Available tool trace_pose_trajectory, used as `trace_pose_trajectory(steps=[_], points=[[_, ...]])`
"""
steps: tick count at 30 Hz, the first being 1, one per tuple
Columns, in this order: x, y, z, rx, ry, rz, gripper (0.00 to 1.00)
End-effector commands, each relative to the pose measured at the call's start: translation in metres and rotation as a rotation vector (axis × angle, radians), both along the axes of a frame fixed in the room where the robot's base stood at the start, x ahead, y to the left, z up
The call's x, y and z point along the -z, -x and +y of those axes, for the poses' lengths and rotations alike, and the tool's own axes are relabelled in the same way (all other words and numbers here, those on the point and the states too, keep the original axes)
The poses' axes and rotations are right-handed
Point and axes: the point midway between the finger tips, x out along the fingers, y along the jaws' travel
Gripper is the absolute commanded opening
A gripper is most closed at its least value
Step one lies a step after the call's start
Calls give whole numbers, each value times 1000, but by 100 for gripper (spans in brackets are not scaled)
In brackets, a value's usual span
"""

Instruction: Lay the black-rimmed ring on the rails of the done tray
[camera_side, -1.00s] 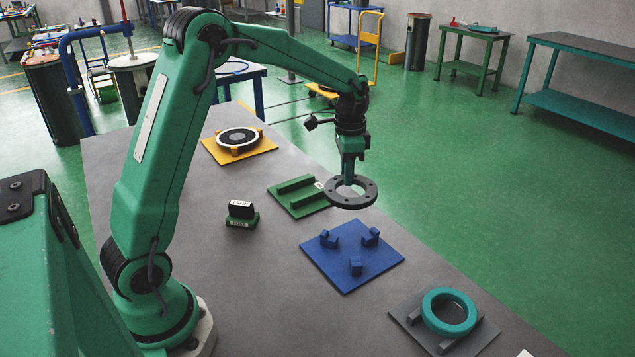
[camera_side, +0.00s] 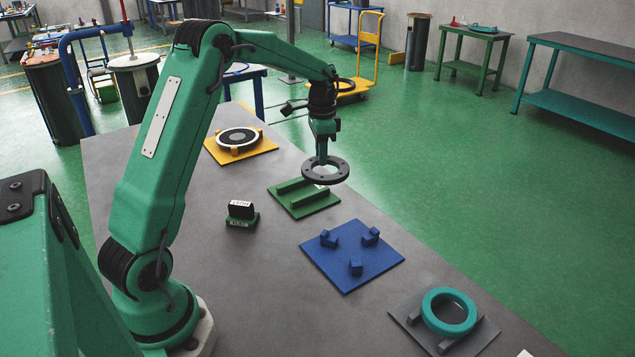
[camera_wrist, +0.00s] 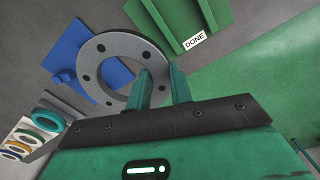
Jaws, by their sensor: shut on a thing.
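My gripper (camera_side: 321,158) is shut on the rim band of a grey ring (camera_side: 340,177) with a dark edge and several bolt holes. In the wrist view one finger is inside the ring's (camera_wrist: 93,55) opening and one outside. The ring hangs roughly level in the air, apart from the table. The green done tray (camera_side: 320,206) with two raised rails lies below it, and the ring overlaps its back right part in the side view. In the wrist view the done tray (camera_wrist: 222,14), with its DONE label, is at the upper right of the ring.
A blue plate (camera_side: 345,275) with three blocks lies in front of the tray. A grey tray (camera_side: 400,315) holds a teal ring (camera_side: 430,318). A yellow plate (camera_side: 265,148) holds a black-and-grey disc (camera_side: 240,139). A small green stand (camera_side: 241,220) with a label is left of the done tray.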

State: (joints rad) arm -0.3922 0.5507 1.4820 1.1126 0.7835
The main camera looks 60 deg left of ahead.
Motion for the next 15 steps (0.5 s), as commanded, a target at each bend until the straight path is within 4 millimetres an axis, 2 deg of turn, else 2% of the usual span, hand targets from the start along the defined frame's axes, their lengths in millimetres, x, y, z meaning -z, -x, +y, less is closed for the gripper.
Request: trace_pose_trajectory(steps=[15], points=[[42, 1, 71, -3, 0, -2, 0]])
